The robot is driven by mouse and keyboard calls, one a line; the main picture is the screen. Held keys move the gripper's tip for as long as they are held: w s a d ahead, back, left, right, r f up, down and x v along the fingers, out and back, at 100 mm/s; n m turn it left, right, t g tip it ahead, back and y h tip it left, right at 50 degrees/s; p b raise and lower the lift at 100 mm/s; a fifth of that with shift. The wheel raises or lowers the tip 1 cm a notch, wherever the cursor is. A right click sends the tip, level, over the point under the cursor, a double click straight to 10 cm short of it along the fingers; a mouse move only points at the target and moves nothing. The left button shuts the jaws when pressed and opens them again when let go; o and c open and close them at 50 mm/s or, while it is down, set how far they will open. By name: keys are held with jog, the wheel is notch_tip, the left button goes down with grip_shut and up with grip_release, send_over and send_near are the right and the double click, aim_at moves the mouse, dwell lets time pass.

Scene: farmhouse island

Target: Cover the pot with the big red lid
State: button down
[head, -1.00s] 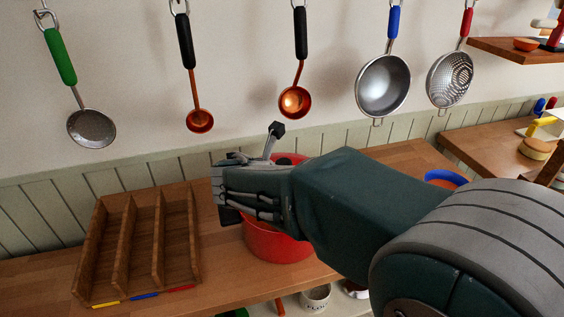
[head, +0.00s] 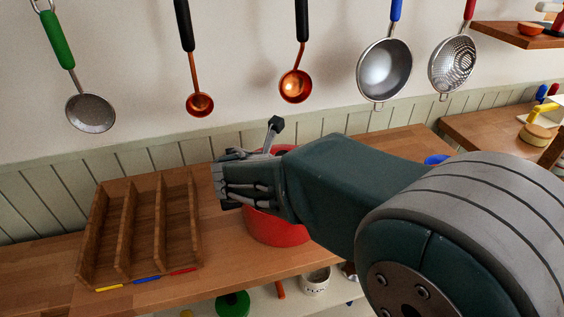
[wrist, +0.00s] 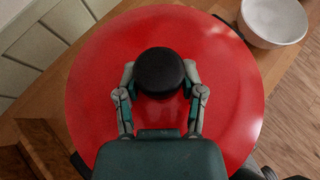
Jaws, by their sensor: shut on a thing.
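The big red lid (wrist: 95,85) fills most of the wrist view, with its round black knob (wrist: 160,72) in the middle. My gripper (wrist: 160,80) is shut on that knob, one finger on each side. In the head view, my gripper (head: 228,182) is over the left part of the red pot (head: 275,232), which stands on the wooden counter. My arm hides much of the pot's top and the lid. I cannot tell whether the lid touches the pot's rim or is seated evenly.
A wooden divided tray (head: 122,232) is left of the pot. A white bowl (wrist: 274,22) is beside the lid in the wrist view. A blue item (head: 436,159) is partly hidden behind my arm. Ladles and strainers (head: 385,70) hang on the wall. A shelf below holds a green lid (head: 233,304).

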jog(key=shift+f, duration=0.95)
dwell(0.7)
jog(key=shift+c, duration=0.6)
grip_release()
jog(key=shift+f, duration=0.1)
jog(key=shift+r, duration=3.05)
jog(key=shift+d, duration=0.1)
